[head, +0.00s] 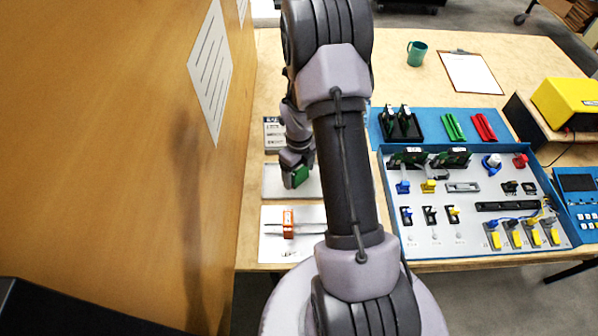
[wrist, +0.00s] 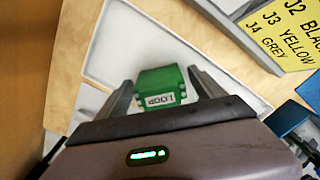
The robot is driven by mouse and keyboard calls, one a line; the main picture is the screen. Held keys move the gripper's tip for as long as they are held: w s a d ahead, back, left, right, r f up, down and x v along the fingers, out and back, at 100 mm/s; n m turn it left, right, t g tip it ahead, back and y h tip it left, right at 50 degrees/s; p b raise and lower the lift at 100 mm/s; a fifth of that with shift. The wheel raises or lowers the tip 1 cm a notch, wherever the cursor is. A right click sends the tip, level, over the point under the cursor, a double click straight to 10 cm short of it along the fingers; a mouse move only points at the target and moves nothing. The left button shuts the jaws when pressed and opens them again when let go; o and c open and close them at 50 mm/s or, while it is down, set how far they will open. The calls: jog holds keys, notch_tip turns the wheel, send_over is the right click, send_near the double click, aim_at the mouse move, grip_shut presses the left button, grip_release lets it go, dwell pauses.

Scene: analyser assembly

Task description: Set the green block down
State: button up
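The green block (head: 299,176) is at the end of my gripper (head: 292,168) in the head view, over the white tray (head: 273,183) left of my arm. I cannot tell whether the block's underside touches the tray.
A white sheet with an orange-red part (head: 289,223) lies in front of the tray. A grey item (head: 273,134) lies behind it. A wooden wall (head: 120,120) stands close on the left. The blue-framed panel (head: 480,205) with connectors is right of my arm.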

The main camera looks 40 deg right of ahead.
notch_tip(320, 180, up, 12)
jog(key=p, duration=0.4)
jog(key=shift+r, duration=0.25)
jog(key=s+a+r+n+t, duration=0.2)
jog(key=a+r+n, duration=0.5)
jog(key=r, duration=0.2)
jog(key=s+a+r+n+t, duration=0.1)
jog(key=s+a+r+n, duration=0.1)
jog(key=a+r+n, duration=0.65)
jog(key=s+a+r+n+t+y, duration=0.2)
jog(key=s+a+r+n, duration=0.5)
jog(key=s+n, duration=0.4)
jog(key=a+n, duration=0.1)
jog(key=n, duration=0.2)
jog(key=shift+s+a+r+t, duration=0.25)
jog(key=shift+s+r+t, duration=0.05)
jog(key=shift+s+t, duration=0.1)
jog(key=shift+n, duration=0.25)
